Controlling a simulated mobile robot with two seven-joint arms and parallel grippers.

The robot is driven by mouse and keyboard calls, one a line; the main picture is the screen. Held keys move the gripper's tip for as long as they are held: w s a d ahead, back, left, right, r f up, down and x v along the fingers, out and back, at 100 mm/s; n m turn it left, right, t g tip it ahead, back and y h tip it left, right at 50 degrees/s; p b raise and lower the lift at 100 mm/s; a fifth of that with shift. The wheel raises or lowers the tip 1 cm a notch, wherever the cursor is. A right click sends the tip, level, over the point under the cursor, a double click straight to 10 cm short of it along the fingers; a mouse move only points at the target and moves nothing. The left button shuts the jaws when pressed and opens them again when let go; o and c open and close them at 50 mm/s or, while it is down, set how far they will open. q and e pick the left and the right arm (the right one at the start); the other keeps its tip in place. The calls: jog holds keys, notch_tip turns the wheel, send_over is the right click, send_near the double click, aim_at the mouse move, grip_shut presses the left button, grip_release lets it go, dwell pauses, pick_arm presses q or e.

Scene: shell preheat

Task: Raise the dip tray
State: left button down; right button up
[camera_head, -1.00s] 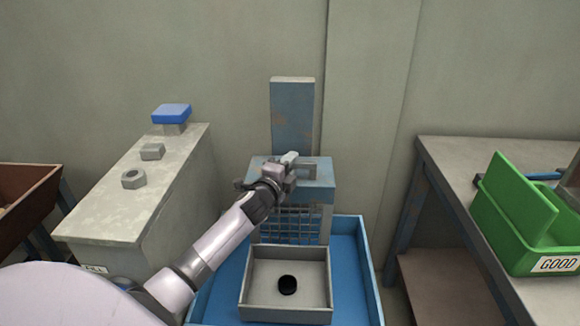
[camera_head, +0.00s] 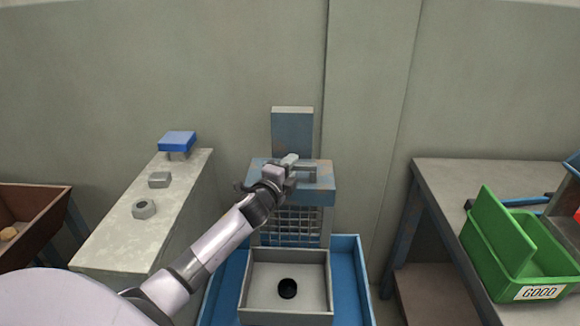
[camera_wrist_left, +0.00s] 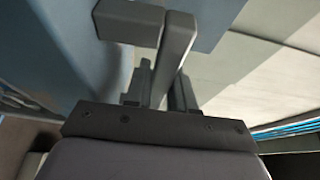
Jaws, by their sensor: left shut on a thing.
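The dip tray (camera_head: 330,290) is a shallow grey square tray with a small round black piece (camera_head: 288,288) in it. It sits in front of a blue carriage (camera_head: 318,195) with a wire grid, on a blue upright post (camera_head: 292,130). My left gripper (camera_head: 284,170) is shut on the grey handle (camera_head: 306,172) on top of the carriage. In the left wrist view the handle bar (camera_wrist_left: 178,42) runs between the fingers (camera_wrist_left: 160,85). The tray is level, above or within a larger blue tank (camera_head: 352,270); the exact height is hard to tell. My right gripper is not in view.
A grey block-like stand (camera_head: 185,205) at left bears a blue-topped piece (camera_head: 177,140) and two grey metal parts. A brown bin (camera_head: 45,225) is at far left. At right, a table (camera_head: 480,180) holds a green bin (camera_head: 500,235) marked GOOD. The wall is close behind.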

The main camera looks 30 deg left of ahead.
pick_arm(q)
jog(key=c, duration=1)
grip_release()
jog(key=shift+a+r, duration=0.1)
jog(key=shift+r, duration=0.45)
jog(key=shift+c, duration=0.2)
jog(key=shift+f, duration=0.15)
jog(key=shift+f, duration=0.1)
jog(key=shift+s, duration=0.45)
jog(key=s+d, duration=0.1)
jog(key=s, duration=0.5)
jog(key=shift+d, duration=0.1)
jog(key=s+d+f+n+g+h, duration=0.2)
jog(key=s+d+f+n, duration=0.5)
jog(key=s, duration=0.6)
jog(key=s+d+f+n+g+h+p, duration=0.1)
jog(key=s+d+f+n+g+h, duration=0.2)
jog(key=s+d+f, duration=0.8)
jog(key=s+f+n+g, duration=0.2)
jog(key=s+f+n, duration=0.1)
jog(key=n, duration=0.1)
jog(key=shift+s+d+f, duration=0.15)
jog(key=shift+d, duration=0.2)
